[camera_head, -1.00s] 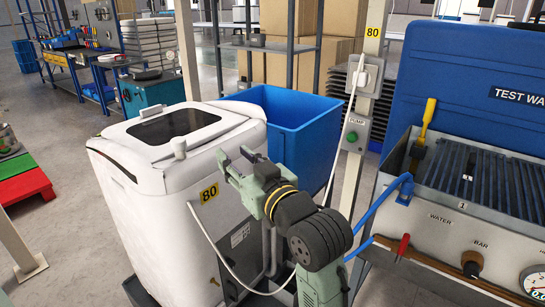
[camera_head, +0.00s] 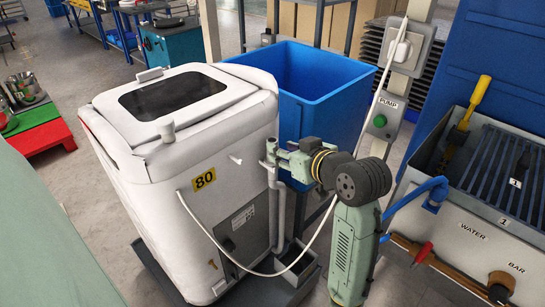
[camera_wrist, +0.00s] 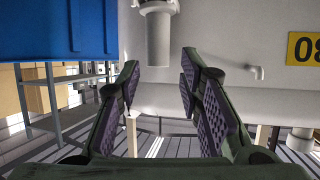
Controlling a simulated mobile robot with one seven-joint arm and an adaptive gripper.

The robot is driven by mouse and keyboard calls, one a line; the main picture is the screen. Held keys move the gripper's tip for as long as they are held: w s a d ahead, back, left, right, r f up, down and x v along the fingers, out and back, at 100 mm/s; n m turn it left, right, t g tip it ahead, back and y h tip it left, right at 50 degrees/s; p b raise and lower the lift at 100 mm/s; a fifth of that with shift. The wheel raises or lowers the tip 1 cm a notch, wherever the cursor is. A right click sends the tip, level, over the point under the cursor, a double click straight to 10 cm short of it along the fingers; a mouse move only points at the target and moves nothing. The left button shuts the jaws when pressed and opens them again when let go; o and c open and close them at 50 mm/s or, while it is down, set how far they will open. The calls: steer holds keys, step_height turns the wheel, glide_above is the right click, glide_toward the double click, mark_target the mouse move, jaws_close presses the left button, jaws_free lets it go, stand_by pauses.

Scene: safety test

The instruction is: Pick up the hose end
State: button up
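A grey hose (camera_head: 279,215) stands upright along the right side of the white machine (camera_head: 150,190). Its upper end is close to my gripper (camera_head: 277,157), partly hidden by the fingers in the head view. The wrist view is upside down. There the blunt grey hose end (camera_wrist: 157,55) points down from the top, between the lines of the two fingers and apart from both. My gripper (camera_wrist: 158,95) is open, with a clear gap between its dark ridged pads. Nothing is held. I cannot tell the exact distance to the hose end.
A blue bin (camera_head: 318,95) stands behind my gripper. A thin white cable (camera_head: 350,165) loops from the pump post (camera_head: 405,80) past my arm to the machine. A metal sink unit (camera_head: 450,215) with a blue pipe is at the right.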

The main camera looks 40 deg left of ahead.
steer(key=shift+p+x, duration=0.6)
steer(key=shift+x, duration=2.15)
steer(key=shift+d+f, duration=0.1)
steer(key=shift+f, duration=0.05)
steer(key=shift+c, duration=0.5)
jaws_close()
